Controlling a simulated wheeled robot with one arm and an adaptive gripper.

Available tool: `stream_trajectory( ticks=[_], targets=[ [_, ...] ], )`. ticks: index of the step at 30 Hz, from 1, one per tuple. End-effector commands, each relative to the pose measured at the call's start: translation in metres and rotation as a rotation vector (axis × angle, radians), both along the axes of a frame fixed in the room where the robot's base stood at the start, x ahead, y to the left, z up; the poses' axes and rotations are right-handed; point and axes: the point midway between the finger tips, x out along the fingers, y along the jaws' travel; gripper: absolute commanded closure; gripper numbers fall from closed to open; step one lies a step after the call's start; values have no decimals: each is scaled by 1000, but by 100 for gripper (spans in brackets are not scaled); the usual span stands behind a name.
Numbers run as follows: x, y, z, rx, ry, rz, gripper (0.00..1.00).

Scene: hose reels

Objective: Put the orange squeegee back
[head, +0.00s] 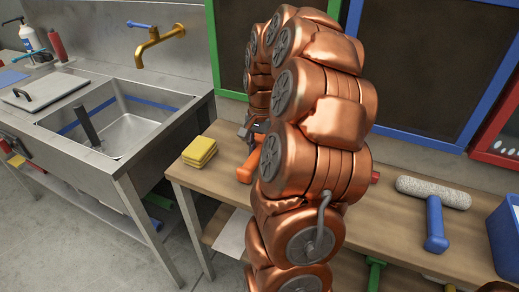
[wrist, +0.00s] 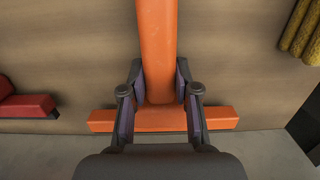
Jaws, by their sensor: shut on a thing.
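The orange squeegee shows in the wrist view as a thick upright handle (wrist: 157,40) joined to a wide crossbar (wrist: 160,121). My gripper (wrist: 159,80) has its two dark fingers on either side of the handle, close above the crossbar, and is shut on it. In the head view, part of the orange squeegee (head: 248,166) shows over the wooden bench (head: 225,165), left of my copper arm. My gripper (head: 257,128) is mostly hidden there behind the arm. I cannot tell whether the squeegee touches the bench.
Yellow sponges (head: 199,151) lie on the bench left of the squeegee. A paint roller with a blue handle (head: 436,222) and a blue bin (head: 505,235) are at the right. A red object (wrist: 27,105) shows left in the wrist view. A steel sink (head: 125,125) stands at the left.

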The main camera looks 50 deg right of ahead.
Motion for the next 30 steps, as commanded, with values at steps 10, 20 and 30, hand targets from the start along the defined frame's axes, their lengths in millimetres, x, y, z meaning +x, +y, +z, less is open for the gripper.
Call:
stream_trajectory(
  ticks=[10, 20, 30],
  targets=[
    [0, 0, -3, 0, 1, 0, 63],
    [0, 0, -3, 0, 1, 0, 44],
    [0, -1, 10, -1, 1, 0, 44]
  ],
)
